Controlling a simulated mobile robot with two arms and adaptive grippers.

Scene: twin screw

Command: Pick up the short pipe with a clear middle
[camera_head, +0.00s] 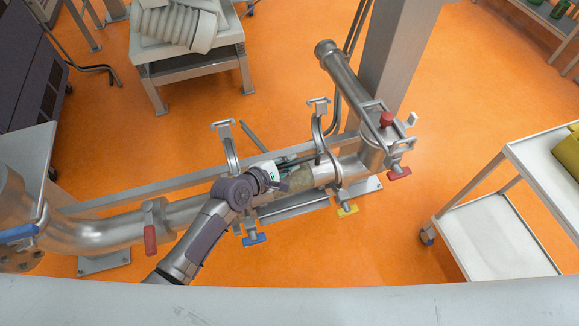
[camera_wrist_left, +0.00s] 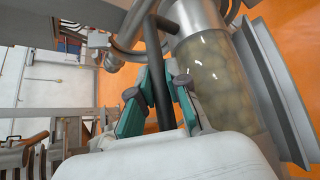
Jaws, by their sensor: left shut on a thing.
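The short pipe with a clear middle (camera_head: 302,179) lies in line between the steel pipe on the left and the upright elbow on the right. Its see-through section (camera_wrist_left: 218,80) shows mottled tan contents in the left wrist view. My left gripper (camera_head: 284,165) reaches over it from the front and hides part of it. In the left wrist view the teal fingers (camera_wrist_left: 158,82) close around a dark bar (camera_wrist_left: 160,100) that runs beside the pipe. My right gripper is in neither view.
A steel post (camera_head: 400,60) rises behind. A white cart (camera_head: 500,240) stands right, with orange floor between.

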